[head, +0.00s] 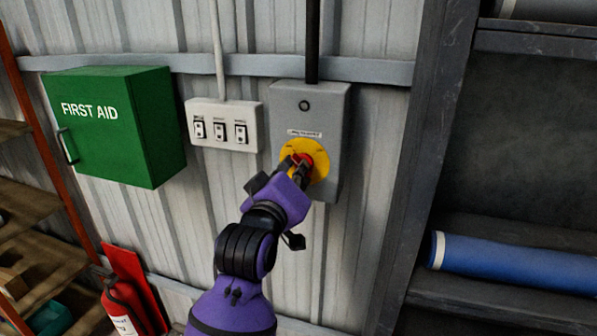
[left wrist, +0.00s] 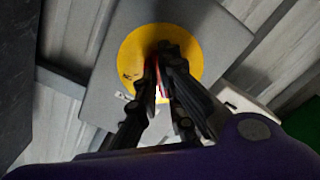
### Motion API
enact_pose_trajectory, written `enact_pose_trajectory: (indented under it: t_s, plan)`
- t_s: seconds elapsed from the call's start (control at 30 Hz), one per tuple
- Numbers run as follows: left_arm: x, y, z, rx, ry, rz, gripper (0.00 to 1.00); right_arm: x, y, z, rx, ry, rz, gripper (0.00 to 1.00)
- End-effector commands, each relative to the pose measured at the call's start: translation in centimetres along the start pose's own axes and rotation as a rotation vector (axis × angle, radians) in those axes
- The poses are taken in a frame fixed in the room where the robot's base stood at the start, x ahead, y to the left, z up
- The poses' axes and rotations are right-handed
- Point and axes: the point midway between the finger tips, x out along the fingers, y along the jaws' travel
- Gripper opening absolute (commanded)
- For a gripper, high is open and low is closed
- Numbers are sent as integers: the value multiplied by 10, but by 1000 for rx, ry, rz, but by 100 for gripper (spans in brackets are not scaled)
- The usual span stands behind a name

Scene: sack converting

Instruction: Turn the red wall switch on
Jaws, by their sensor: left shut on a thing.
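The red switch (head: 309,159) is a red handle on a round yellow plate (head: 319,171), low on a grey wall box (head: 329,103). My left gripper (head: 299,167) reaches up to it from below and is shut on the red handle, hiding much of it. In the left wrist view, the two dark fingers (left wrist: 164,85) meet in front of the yellow plate (left wrist: 188,42), with a sliver of red between them. The handle's exact angle is hard to tell behind the fingers. My right gripper is in neither view.
A white panel with small switches (head: 223,125) is just left of the grey box. A green first aid cabinet (head: 147,130) hangs farther left. A fire extinguisher (head: 124,308) stands lower left. A dark shelf with a blue roll (head: 510,264) is at right.

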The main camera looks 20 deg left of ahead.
Motion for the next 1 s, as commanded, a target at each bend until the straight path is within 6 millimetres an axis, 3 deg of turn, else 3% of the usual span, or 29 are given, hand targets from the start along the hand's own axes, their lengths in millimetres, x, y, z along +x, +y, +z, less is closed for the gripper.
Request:
enact_pose_trajectory:
  t_s: [0.27,1.0]
  plan:
    - [0,-1,0,158,1,-1,0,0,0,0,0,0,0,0]
    - [0,-1,-1,854,0,0,0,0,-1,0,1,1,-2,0]
